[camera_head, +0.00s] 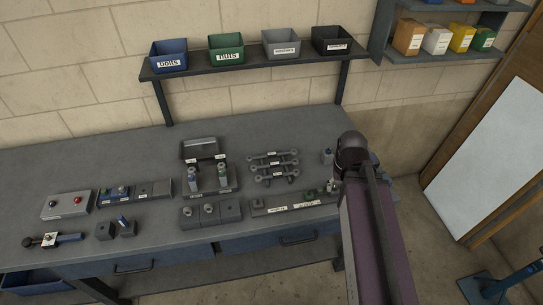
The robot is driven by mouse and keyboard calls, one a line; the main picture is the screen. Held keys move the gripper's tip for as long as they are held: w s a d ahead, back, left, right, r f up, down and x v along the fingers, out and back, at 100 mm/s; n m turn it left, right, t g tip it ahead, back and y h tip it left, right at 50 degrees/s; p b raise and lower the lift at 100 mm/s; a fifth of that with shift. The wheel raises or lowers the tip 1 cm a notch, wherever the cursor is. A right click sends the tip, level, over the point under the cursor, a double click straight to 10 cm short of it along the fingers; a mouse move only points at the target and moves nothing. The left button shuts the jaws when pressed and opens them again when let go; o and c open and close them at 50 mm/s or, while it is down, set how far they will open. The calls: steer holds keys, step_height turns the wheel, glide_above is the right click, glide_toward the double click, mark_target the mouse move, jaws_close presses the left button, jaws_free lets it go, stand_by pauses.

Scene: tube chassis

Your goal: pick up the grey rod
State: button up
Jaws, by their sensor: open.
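Several grey rods with eye-like ends lie side by side on the workbench, right of its middle: a far rod (273,154), a middle rod (274,165) and a near rod (276,175). Each carries a small white label, too small to read. I cannot tell which of them is the named grey rod. My arm rises at the right, beside the bench's right end.
Left of the rods stand two upright cylinders on a block (212,190) and a dark tray (201,149). A long labelled strip (295,206) lies in front. Labelled bins, including the green nuts bin (226,48), stand on a raised shelf behind. The bench's back left is clear.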

steer(key=w+a+m, duration=0.7)
steer(key=w+a, duration=0.4)
steer(key=w, duration=0.2)
steer(key=w+a+m+p, duration=0.1)
steer(key=w+a+m, duration=0.6)
steer(key=w+a, duration=0.4)
steer(key=shift+w+r+m, duration=0.3)
steer(key=shift+w+r, duration=0.15)
steer(key=shift+w, duration=0.75)
steer(key=shift+f, duration=0.15)
steer(key=b, duration=0.9)
glide_above(272, 154)
steer(key=f, duration=0.8)
steer(key=shift+w+d+f, duration=0.15)
steer(key=shift+w+d, duration=0.1)
steer(key=f+b, duration=0.2)
steer(key=f, duration=0.1)
steer(key=shift+s+a+b, duration=0.15)
steer(key=shift+a+b, duration=0.1)
steer(key=shift+b, duration=0.15)
steer(key=shift+f+b, duration=1.05)
steer(key=shift+f, duration=0.05)
